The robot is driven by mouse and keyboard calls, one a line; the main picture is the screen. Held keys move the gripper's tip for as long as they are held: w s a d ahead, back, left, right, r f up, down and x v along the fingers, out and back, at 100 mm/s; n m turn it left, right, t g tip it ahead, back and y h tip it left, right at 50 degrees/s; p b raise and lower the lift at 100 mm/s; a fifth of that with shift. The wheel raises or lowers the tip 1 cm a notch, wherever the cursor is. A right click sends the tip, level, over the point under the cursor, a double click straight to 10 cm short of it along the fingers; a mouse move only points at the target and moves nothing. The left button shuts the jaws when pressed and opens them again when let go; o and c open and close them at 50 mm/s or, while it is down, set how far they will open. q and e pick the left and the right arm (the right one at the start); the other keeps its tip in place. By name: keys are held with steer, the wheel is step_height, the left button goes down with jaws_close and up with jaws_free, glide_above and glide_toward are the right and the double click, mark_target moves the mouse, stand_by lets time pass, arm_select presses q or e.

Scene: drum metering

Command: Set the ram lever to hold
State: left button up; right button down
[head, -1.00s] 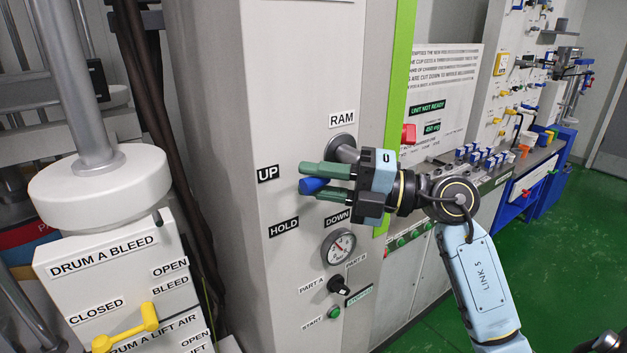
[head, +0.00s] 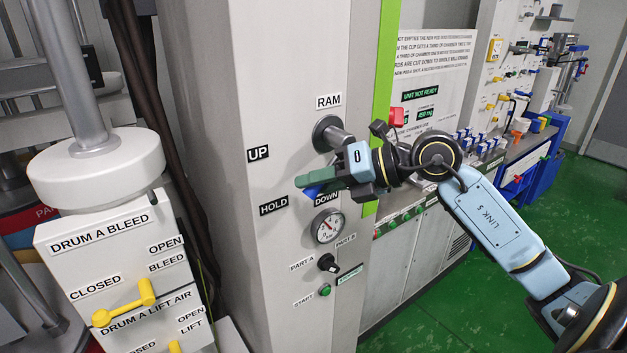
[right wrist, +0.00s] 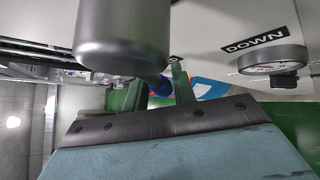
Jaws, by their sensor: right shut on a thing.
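The ram lever (head: 314,191) has a blue handle and a grey round pivot (head: 330,133) on the pale cabinet face, below the RAM label. My right gripper (head: 308,186) is shut around the blue handle, with its green fingers pointing left. The handle end is a little above and right of the HOLD label (head: 273,206) and well below the UP label (head: 258,154). The DOWN label (head: 327,198) is partly covered by the gripper. In the right wrist view the blue handle (right wrist: 161,85) shows between the green fingers. My left gripper is not in view.
A pressure gauge (head: 328,226), a black PART A/PART B knob (head: 327,263) and a green start button (head: 324,290) sit below the lever. A drum A bleed box with a yellow lever (head: 126,305) stands at left. Green floor (head: 430,310) is free at right.

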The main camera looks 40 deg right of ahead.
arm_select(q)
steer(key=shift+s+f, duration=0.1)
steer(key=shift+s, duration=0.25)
arm_select(e)
steer(key=shift+d+f, duration=0.1)
steer(key=c, duration=1.1)
jaws_free()
steer(key=shift+c, duration=0.2)
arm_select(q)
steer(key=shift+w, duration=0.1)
arm_select(e)
steer(key=shift+s+d, duration=0.1)
steer(key=shift+s+d, duration=0.15)
steer(key=shift+s, duration=0.05)
arm_select(q)
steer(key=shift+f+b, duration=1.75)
steer(key=shift+b, duration=0.05)
arm_select(e)
steer(key=v, duration=1.2)
steer(key=shift+s+r, duration=0.25)
steer(key=shift+r, duration=0.1)
